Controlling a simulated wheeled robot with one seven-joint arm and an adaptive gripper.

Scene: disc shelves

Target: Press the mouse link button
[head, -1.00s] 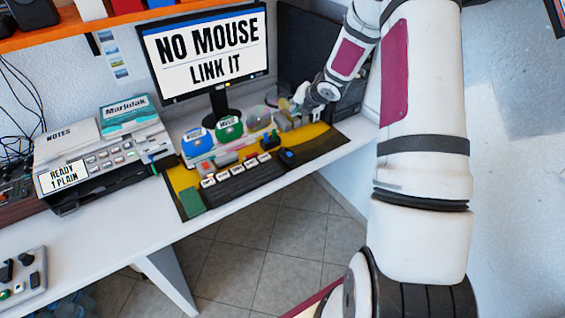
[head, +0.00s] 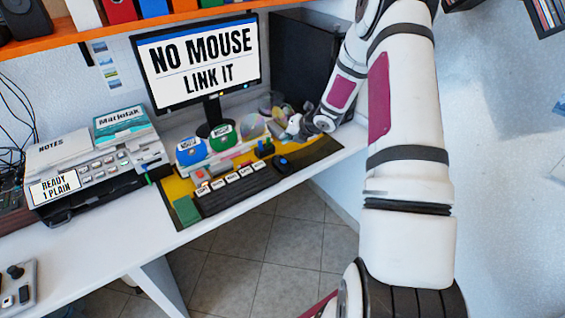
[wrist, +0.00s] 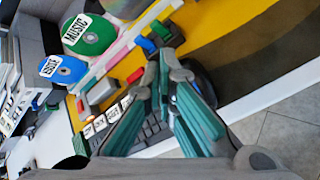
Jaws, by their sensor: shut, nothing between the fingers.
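The monitor (head: 197,62) reads "NO MOUSE LINK IT". A dark mouse with a blue top (head: 283,165) lies on the yellow and brown mat, right of the keyboard (head: 238,188). In the wrist view the mouse (wrist: 203,82) is partly hidden behind my fingers. My gripper (head: 293,124) is over the far right part of the mat, beyond the mouse. In the wrist view my gripper (wrist: 166,62) has its teal fingers together and empty. Small blue and red blocks (wrist: 145,45) show close to the fingertips. I cannot tell which part is the link button.
Blue and green discs labelled MOVIE (wrist: 62,69) and MUSIC (wrist: 88,35) stand in a rack behind the keyboard. A printer (head: 95,165) stands to the left. A dark computer tower (head: 308,72) stands behind my gripper. The desk's front edge is clear.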

